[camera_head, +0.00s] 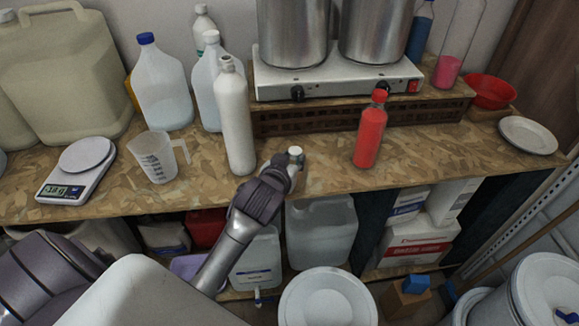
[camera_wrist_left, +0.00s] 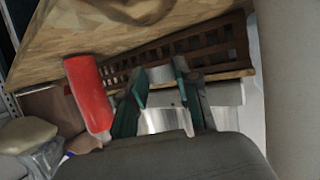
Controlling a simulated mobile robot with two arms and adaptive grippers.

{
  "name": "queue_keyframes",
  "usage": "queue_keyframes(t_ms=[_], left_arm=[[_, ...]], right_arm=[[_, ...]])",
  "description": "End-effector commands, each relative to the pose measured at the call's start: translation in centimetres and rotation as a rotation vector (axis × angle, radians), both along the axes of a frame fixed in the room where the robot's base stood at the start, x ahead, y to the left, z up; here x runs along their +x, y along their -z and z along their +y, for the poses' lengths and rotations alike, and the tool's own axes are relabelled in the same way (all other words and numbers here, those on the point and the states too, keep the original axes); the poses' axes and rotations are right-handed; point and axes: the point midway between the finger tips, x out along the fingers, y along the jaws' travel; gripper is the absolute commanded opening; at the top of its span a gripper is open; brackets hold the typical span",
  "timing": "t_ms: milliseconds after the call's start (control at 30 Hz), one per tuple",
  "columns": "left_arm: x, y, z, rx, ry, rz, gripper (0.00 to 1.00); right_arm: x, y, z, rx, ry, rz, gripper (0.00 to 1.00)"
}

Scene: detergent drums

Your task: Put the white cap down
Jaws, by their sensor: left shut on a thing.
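My left gripper (camera_head: 291,164) is shut on the white cap (camera_head: 296,152), above or at the front part of the wooden worktop (camera_head: 330,172). I cannot tell whether the cap touches the wood. In the left wrist view the cap (camera_wrist_left: 160,74) shows pale between the two green fingertips (camera_wrist_left: 162,88). A tall white bottle (camera_head: 235,120) stands upright to the left of the gripper; its narrow neck looks uncapped. My right gripper is not in view.
A red bottle (camera_head: 370,133) stands to the right of the cap. A measuring jug (camera_head: 154,158) and a scale (camera_head: 78,172) stand at left. A hot plate (camera_head: 330,82) with steel pots sits on a raised rack (camera_head: 350,115) behind. Bare wood lies around the cap.

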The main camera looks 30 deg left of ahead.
Motion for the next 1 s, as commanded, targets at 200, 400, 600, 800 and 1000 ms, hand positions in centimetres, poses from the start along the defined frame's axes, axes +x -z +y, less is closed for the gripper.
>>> queue_keyframes(t_ms=[200,400,600,800,1000], left_arm=[[0.9,1.3,1.2,-0.001,0.0,0.001,0.0],[0.8,4.2,1.1,-0.001,0.001,0.004,0.0],[0.8,5.0,1.1,-0.002,0.001,0.0,0.0],[0.8,5.1,1.1,-0.002,0.001,0.0,0.0],[0.8,5.7,1.1,-0.003,0.001,-0.001,0.0]], right_arm=[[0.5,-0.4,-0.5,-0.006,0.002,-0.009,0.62],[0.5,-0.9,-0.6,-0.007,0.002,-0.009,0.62],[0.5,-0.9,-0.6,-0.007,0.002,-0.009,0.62],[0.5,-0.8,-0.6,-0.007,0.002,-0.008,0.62],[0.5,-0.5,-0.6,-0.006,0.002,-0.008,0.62]])
